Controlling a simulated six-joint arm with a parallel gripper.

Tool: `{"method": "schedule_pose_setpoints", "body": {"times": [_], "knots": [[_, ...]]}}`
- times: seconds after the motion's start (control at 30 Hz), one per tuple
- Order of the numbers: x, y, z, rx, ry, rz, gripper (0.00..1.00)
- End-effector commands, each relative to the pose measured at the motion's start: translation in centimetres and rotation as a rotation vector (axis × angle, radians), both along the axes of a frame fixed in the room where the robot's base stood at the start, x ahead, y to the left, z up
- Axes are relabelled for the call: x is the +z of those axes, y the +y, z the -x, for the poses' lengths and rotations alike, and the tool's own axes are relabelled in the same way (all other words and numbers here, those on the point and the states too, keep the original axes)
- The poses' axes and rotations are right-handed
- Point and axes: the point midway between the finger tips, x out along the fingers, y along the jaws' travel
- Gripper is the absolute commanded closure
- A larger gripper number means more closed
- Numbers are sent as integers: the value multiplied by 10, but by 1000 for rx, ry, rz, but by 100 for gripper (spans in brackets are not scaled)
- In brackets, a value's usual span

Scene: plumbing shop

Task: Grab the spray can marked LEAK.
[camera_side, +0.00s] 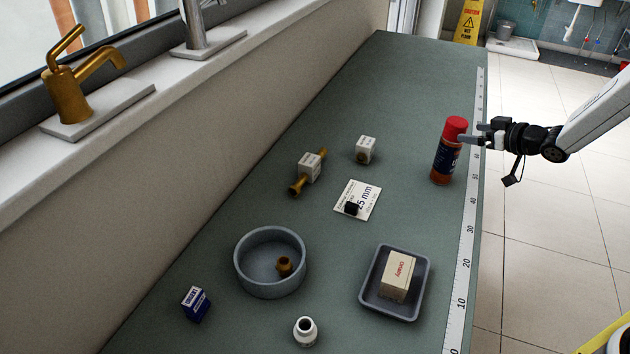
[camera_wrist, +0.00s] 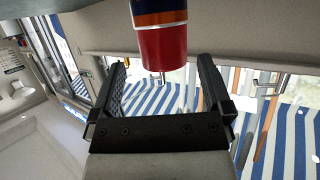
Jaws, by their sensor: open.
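A spray can (camera_side: 446,160) with a red cap, dark blue label band and orange-red lower body stands upright on the green bench near its right edge. Its lettering is too small to read. My gripper (camera_side: 472,134) is just to the right of the can's upper part, with its fingers pointing at it. In the wrist view the can (camera_wrist: 162,40) appears upside down, cap toward the palm. The open fingers (camera_wrist: 164,72) lie on either side of the cap in that picture, with visible gaps. Nothing is gripped.
A measuring strip (camera_side: 467,235) runs along the bench's right edge. A grey tray (camera_side: 369,295) with a box, a round grey dish (camera_side: 244,268), a white card (camera_side: 367,206), small boxes and fittings lie to the left and front. The bench behind the can is clear.

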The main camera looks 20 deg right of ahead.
Motion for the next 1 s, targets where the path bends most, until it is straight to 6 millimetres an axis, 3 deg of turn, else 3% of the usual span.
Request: {"method": "schedule_pose_setpoints", "body": {"times": [0.37, 0.8, 1.0], "knots": [[-4, 3, -9, 0, 1, 1, 0], [-21, 15, -47, -1, 1, 2, 0], [-23, 16, -52, -2, 1, 1, 0]]}}
